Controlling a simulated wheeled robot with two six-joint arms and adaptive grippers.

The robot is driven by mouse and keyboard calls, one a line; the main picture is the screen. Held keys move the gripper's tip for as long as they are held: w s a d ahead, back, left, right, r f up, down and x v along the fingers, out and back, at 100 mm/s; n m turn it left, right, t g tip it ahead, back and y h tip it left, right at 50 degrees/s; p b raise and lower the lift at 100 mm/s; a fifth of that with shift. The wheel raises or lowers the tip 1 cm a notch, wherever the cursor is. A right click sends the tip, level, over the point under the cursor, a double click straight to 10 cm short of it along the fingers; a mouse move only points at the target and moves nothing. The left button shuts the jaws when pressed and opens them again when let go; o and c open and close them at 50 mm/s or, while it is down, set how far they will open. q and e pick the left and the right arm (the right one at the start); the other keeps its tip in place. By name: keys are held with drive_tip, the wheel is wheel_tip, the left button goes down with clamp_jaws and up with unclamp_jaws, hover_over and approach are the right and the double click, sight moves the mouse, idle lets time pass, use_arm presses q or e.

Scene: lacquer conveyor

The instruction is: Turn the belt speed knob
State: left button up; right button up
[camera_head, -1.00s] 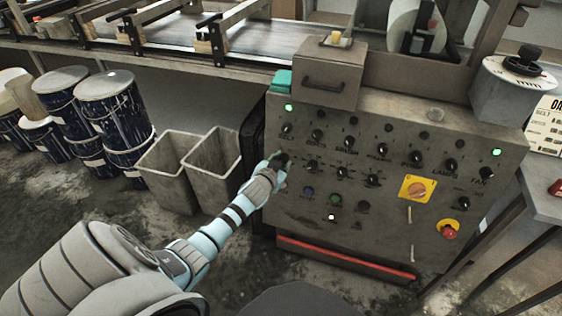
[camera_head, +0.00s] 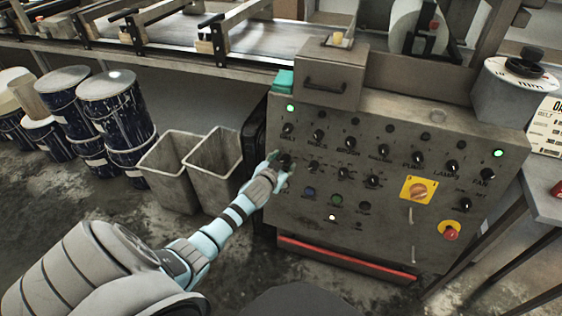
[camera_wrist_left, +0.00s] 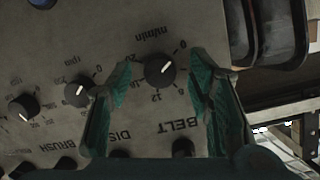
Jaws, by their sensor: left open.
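The belt speed knob (camera_wrist_left: 159,72) is black and round with a white pointer line. In the left wrist view it sits beside an upside-down BELT label and a numbered scale, with its pointer towards the upper right. My left gripper (camera_wrist_left: 161,68) is open, its two green fingers on either side of the knob in that view. I cannot tell whether they touch it. In the head view my left gripper (camera_head: 284,162) is at the left end of the lower knob row on the grey control panel (camera_head: 330,240) and hides part of that spot. My right gripper is not in view.
Another black knob (camera_wrist_left: 78,94) is close beside the left finger in the wrist view. The panel also bears a yellow-backed switch (camera_head: 418,189) and a red button (camera_head: 450,233). Grey bins (camera_head: 213,162) and blue drums (camera_head: 113,105) stand to the left, below the conveyor (camera_head: 170,58).

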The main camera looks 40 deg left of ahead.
use_arm(q)
drive_tip(key=v, duration=1.2)
drive_tip(key=shift+f, duration=0.1)
